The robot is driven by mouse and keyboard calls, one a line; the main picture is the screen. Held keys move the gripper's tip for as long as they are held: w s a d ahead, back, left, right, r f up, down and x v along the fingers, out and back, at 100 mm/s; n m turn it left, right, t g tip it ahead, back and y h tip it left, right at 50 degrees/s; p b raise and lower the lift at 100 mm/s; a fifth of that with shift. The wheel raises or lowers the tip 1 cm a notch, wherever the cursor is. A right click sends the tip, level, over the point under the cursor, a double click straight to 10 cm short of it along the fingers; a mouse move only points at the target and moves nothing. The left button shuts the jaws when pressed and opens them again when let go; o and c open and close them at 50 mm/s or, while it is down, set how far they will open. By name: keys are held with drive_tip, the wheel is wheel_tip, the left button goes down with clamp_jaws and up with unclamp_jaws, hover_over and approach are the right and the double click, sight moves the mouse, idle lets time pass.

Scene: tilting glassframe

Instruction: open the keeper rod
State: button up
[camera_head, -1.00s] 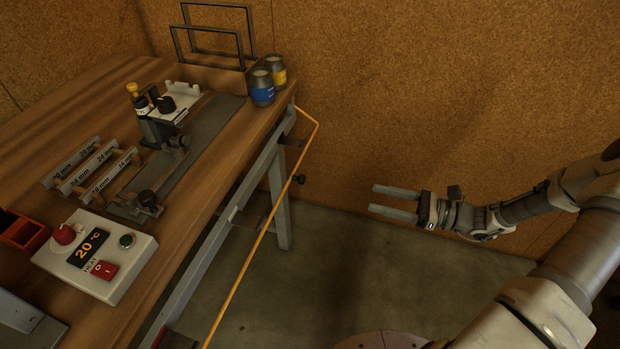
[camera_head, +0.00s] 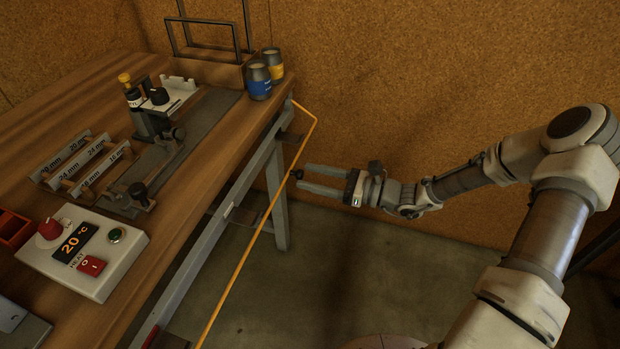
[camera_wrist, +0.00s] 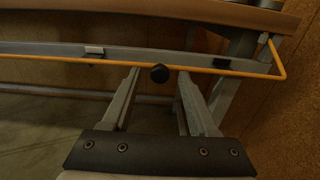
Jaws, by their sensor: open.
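The keeper rod is a thin orange bar (camera_head: 244,263) running along the front side of the workbench, with a bent end near the bench's far corner. It also crosses the wrist view (camera_wrist: 215,69) from side to side.
The wooden workbench (camera_head: 60,110) carries a control box (camera_head: 82,252) reading 20 °C, labelled gauge bars (camera_head: 85,160), a clamp fixture (camera_head: 150,110) and two jars (camera_head: 259,82). A wire rack stands at the back. The floor (camera_head: 330,270) beside the bench is clear.

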drive_tip(key=shift+w+a, duration=0.15)
drive_tip(key=shift+a, duration=0.25)
drive_tip(key=shift+c, duration=0.3)
clamp_jaws()
idle(0.9)
